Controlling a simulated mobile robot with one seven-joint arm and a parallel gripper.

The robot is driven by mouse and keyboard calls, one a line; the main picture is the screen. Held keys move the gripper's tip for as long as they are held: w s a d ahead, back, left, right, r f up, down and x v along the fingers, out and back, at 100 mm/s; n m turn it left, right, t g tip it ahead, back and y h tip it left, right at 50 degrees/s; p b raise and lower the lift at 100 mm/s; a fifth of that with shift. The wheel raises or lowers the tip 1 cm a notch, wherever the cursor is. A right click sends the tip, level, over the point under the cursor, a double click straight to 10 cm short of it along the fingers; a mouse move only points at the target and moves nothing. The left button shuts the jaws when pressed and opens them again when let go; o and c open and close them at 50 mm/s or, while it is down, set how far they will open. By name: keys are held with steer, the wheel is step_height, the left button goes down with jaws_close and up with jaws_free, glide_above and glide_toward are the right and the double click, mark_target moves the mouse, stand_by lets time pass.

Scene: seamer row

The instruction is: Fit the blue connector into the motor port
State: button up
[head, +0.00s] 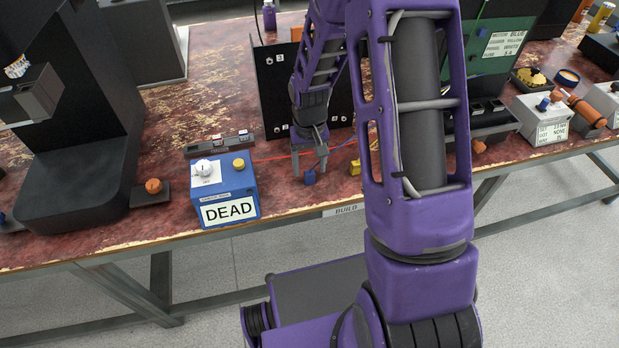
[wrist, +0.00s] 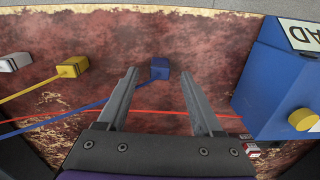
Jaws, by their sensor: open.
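The blue connector (head: 309,177) lies near the front edge of the worn red bench, left of the BUILD label. In the wrist view the blue connector (wrist: 159,69) shows at the fingertips, with a blue cable running off to the lower left. My gripper (head: 310,165) is open and points down over it. In the wrist view my gripper (wrist: 159,76) has one finger on each side of the connector, with gaps to both. A card reading MOTOR and BLUE (head: 504,34) is on a green panel at the upper right. I cannot make out which socket is the motor port.
A blue box marked DEAD (head: 229,211) stands close left of my gripper. A yellow connector (wrist: 72,67) and a white connector (wrist: 16,62) lie to one side. A red wire (wrist: 160,112) crosses beneath the fingers. A black panel (head: 276,95) stands behind.

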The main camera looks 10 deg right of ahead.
mark_target(310, 178)
step_height(310, 178, down, 2)
steer(key=shift+f, duration=0.15)
jaws_close()
stand_by(0.3)
